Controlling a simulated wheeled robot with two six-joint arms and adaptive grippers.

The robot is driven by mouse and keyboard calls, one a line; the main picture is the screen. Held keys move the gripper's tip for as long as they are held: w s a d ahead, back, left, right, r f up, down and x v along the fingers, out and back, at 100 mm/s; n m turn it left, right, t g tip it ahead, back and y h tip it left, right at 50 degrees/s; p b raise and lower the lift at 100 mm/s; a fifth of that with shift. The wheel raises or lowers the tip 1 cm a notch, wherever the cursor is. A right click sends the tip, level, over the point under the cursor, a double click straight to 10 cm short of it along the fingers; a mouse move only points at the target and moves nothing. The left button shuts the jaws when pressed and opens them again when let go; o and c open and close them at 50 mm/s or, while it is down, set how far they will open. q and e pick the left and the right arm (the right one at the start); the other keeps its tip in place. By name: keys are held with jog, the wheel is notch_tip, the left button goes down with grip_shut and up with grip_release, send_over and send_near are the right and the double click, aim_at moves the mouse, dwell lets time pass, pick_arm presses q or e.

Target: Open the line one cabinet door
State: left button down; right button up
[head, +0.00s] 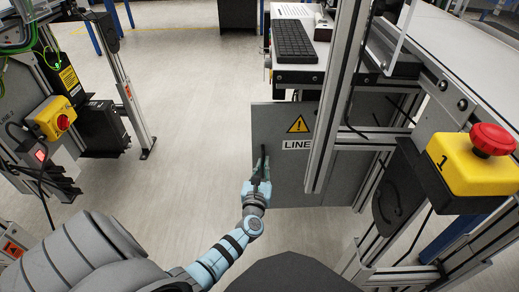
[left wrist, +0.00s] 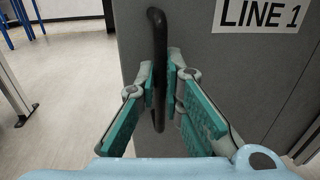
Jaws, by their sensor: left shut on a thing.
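The line one cabinet door (head: 275,120) is a grey panel under the workstation, with a yellow warning triangle and a "LINE" label partly hidden by an aluminium post. In the left wrist view the door (left wrist: 240,65) carries a "LINE 1" label. Its black bar handle (left wrist: 158,60) stands upright near the door's left edge. My left gripper (head: 259,172) is at this handle in the head view. In the left wrist view its teal-padded fingers (left wrist: 162,95) are on both sides of the handle, shut on it. I cannot tell whether the door is ajar. My right gripper is not in view.
A keyboard (head: 293,42) lies on the shelf above the door. A yellow box with a red button (head: 480,160) marked 1 stands at right on the frame. A similar yellow box (head: 52,118) is at far left. The floor (head: 180,90) left of the door is clear.

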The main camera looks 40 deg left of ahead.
pick_arm(q)
jog(key=shift+s+d+r, duration=0.1)
jog(key=shift+s+d, duration=0.1)
jog(key=shift+d, duration=0.25)
jog(key=shift+s+d, duration=0.2)
jog(key=shift+d, duration=0.25)
jog(key=c, duration=2)
grip_release()
jog(key=o, duration=0.3)
jog(key=shift+w+d, duration=0.15)
jog(key=shift+w, duration=0.05)
jog(key=shift+s, duration=0.1)
